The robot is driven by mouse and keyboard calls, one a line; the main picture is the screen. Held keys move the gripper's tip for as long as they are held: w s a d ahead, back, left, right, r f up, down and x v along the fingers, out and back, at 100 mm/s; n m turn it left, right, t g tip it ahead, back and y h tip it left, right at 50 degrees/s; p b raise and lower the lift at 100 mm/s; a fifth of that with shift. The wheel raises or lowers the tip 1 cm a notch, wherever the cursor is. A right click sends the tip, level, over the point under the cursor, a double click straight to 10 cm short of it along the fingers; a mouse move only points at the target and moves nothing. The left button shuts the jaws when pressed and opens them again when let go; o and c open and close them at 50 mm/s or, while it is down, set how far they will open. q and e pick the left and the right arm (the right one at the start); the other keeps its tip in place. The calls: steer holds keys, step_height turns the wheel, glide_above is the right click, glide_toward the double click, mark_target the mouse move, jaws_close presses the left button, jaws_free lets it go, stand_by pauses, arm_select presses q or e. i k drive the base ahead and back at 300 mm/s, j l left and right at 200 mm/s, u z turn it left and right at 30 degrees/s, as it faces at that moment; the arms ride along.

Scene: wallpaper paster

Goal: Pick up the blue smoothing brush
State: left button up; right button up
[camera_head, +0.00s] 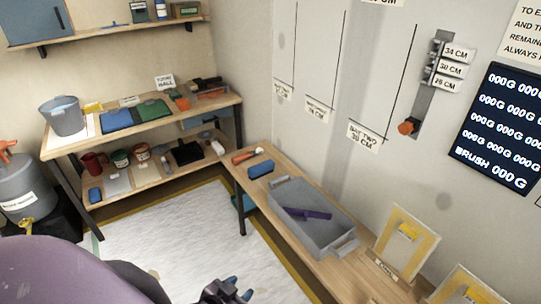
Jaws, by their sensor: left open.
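A small blue block-shaped thing (261,170), which may be the blue smoothing brush, lies on the long wooden bench (284,243) between an orange-red tool and a grey tray. Its bristles cannot be made out. Another small blue thing (95,195) lies at the left end of the lower shelf; I cannot tell what it is. My left gripper (240,289) is at the bottom edge, partly cut off, with blue-tipped fingers. It is open, over the pale floor, apart from the bench and both blue things. My right gripper is not in view.
The grey tray (291,232) on the bench holds a purple tool (307,214). An orange-red tool (243,157) lies at the bench's far end. A two-level shelf table (180,128) with several items stands at the back left. The pale floor mat (180,250) between is clear.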

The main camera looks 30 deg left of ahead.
mark_target(259, 171)
steer(key=i+j+z, duration=0.15)
steer(key=j, duration=0.75)
steer(key=i+j+z, duration=0.2)
steer(key=j, duration=0.75)
steer(key=i+j+z, duration=0.15)
steer(key=j, duration=0.85)
steer(key=i+j+z, duration=0.2)
steer(key=j, duration=0.75)
steer(key=k, duration=0.1)
